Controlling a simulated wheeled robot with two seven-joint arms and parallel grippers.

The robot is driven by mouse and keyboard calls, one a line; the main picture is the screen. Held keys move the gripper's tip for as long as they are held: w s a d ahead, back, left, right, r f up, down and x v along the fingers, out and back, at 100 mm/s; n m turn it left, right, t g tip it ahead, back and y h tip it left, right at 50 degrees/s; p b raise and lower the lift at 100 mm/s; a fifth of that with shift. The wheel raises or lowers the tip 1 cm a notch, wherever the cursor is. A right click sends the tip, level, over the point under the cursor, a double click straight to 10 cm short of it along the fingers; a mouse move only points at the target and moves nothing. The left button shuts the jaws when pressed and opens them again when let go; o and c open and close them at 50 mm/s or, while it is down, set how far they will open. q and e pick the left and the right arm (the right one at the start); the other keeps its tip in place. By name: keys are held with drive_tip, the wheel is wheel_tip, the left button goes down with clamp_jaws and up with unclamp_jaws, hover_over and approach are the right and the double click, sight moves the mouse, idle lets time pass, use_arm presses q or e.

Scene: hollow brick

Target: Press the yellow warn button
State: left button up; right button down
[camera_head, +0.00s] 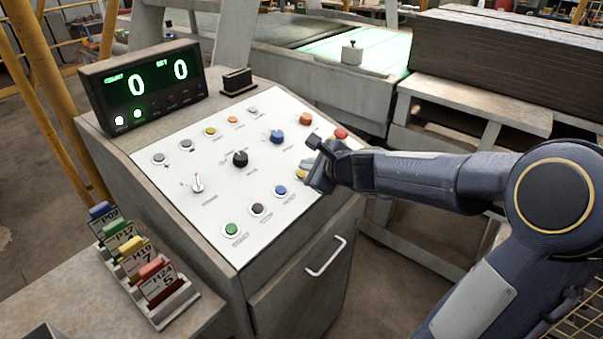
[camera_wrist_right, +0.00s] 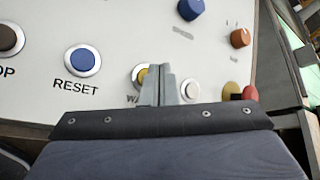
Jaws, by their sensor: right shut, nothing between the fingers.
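The yellow warn button (camera_head: 300,175) is on the white sloped panel, at its right side, partly hidden by my right gripper (camera_head: 309,174). In the right wrist view the yellow button (camera_wrist_right: 140,76) shows beside the fingertips, with its label "WA..." cut off by them. My right gripper (camera_wrist_right: 161,72) is shut and empty, its fingertips over the right part of the button. I cannot tell whether they touch it. My left gripper is not in view.
The blue reset button (camera_wrist_right: 82,60) is left of the warn button. A blue knob (camera_head: 277,136), an orange knob (camera_head: 306,119) and a red button (camera_head: 341,134) are close to the right gripper. A display (camera_head: 143,87) reads 0 and 0. A tag rack (camera_head: 160,314) stands at lower left.

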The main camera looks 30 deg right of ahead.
idle(0.8)
drive_tip(key=shift+w+f+b, duration=0.1)
drive_tip(key=shift+f+b, duration=0.3)
drive_tip(key=shift+w+f+b, duration=0.1)
drive_tip(key=shift+f+b, duration=0.3)
idle(0.5)
drive_tip(key=shift+r, duration=0.1)
drive_tip(key=shift+s+r+p, duration=0.25)
drive_tip(key=shift+r+p, duration=0.45)
drive_tip(key=r+p, duration=0.3)
drive_tip(key=s+r+p, duration=0.1)
drive_tip(key=shift+s+d+r+p, duration=0.1)
drive_tip(key=shift+d+r+p, duration=0.2)
drive_tip(key=shift+r, duration=0.1)
